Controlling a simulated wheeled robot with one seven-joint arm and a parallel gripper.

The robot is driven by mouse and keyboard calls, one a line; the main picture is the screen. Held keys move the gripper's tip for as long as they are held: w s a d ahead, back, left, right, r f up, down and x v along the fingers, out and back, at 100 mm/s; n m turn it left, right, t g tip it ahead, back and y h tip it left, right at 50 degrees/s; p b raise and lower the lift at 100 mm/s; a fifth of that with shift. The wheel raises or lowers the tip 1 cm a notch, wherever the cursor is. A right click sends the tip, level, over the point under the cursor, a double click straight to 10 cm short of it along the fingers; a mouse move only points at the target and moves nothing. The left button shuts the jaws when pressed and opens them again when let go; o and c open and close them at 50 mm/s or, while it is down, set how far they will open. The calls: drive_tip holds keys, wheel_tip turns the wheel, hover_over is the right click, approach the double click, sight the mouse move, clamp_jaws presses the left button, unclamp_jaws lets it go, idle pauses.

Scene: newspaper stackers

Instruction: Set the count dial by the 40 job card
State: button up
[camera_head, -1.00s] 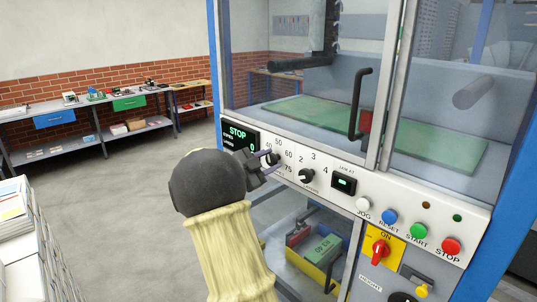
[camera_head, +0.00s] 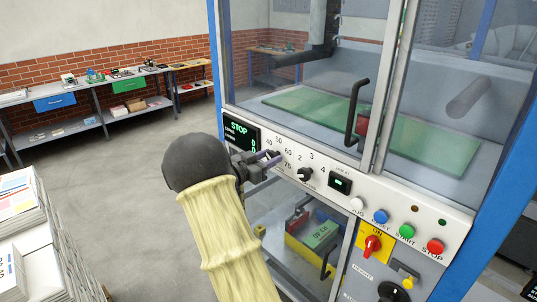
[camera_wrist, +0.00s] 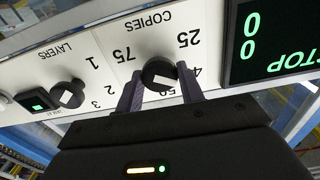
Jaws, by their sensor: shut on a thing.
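The count dial (camera_wrist: 160,74) is a black knob with a white mark, under the word COPIES on the white panel, upside down in the wrist view. The numbers 25 and 75 show beside it; those nearest my gripper are partly hidden. My gripper (camera_wrist: 160,84) is shut on the dial, one finger on each side. In the head view my gripper (camera_head: 268,162) is at the panel's left end and covers much of the dial. I cannot tell exactly which number the mark points to. I see no job card that reads clearly as 40.
The display (camera_head: 240,133) reads STOP. The layers dial (camera_head: 305,174) is right of the count dial, then a small green-lit switch (camera_head: 340,183) and the coloured buttons (camera_head: 406,231). A door handle (camera_head: 355,110) juts out above. A yellow bin (camera_head: 303,252) stands below.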

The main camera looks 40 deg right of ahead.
drive_tip(key=shift+f, duration=0.15)
drive_tip(key=o, duration=1)
drive_tip(key=shift+a, duration=0.1)
drive_tip(key=a+b, duration=0.2)
drive_tip(key=a, duration=0.3)
drive_tip(key=s+a+b, duration=0.1)
drive_tip(key=a+b, duration=0.1)
drive_tip(key=a, duration=0.4)
drive_tip(key=a+b, duration=0.2)
drive_tip(key=a, duration=0.4)
drive_tip(key=shift+s+a+b, duration=0.15)
drive_tip(key=shift+b, duration=0.2)
